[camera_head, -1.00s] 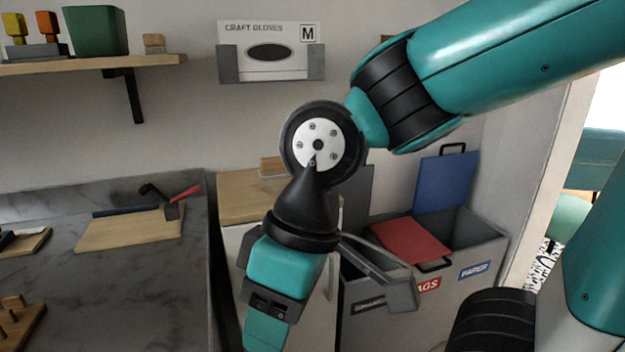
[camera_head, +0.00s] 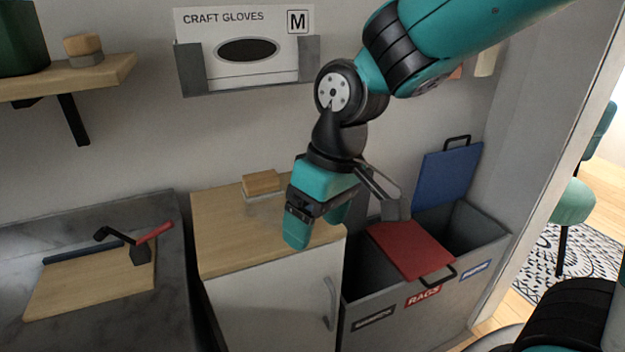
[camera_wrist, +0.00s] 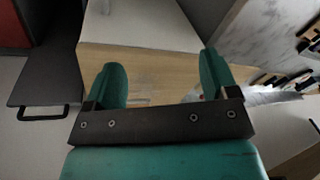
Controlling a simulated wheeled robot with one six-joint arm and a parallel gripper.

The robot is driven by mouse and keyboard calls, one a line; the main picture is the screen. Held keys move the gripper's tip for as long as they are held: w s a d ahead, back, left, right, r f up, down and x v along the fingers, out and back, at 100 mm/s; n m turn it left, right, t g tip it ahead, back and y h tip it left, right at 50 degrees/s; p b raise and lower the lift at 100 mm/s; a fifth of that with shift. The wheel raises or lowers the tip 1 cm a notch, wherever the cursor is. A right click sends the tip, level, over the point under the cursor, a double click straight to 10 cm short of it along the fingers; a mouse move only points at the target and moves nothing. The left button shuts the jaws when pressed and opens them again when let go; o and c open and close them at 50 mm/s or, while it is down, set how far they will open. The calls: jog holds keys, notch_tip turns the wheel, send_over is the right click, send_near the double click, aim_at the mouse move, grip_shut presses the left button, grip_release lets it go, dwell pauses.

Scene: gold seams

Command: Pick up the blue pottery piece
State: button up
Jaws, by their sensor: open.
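No blue pottery piece can be made out in either view now. My gripper (camera_head: 318,222) hangs pointing down over the right part of the wooden-topped cabinet (camera_head: 222,232) in the head view. In the wrist view my gripper (camera_wrist: 168,88) has its two teal fingers spread apart, with nothing between them. The cabinet's pale front and wood top (camera_wrist: 150,32) show beyond the fingers.
A wooden block brush (camera_head: 262,184) sits at the cabinet's back. A grey sorting bin (camera_head: 400,290) with red (camera_head: 410,250) and blue (camera_head: 447,180) lids stands to the right. A marble counter (camera_head: 90,335) with a cutting board (camera_head: 85,285) lies left. A glove box (camera_head: 245,50) hangs above.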

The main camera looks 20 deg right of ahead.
jog(key=w+d+p, duration=0.1)
jog(key=w+p, duration=0.1)
jog(key=w, duration=0.2)
jog(key=w+d+m+h+p, duration=0.1)
jog(key=w+p, duration=0.2)
jog(key=w, duration=0.1)
jog(key=w+d+h+p, duration=0.1)
jog(key=w+p, duration=0.2)
jog(key=w, duration=0.2)
jog(key=shift+d+r+m, duration=0.2)
jog(key=shift+r+m, duration=0.1)
jog(key=shift+h, duration=0.3)
jog(key=f, duration=0.4)
jog(key=f+p, duration=0.1)
jog(key=f, duration=0.3)
jog(key=shift+w+d+p, duration=0.15)
jog(key=shift+w+p, duration=0.05)
jog(key=shift+p, duration=0.1)
jog(key=c, duration=1)
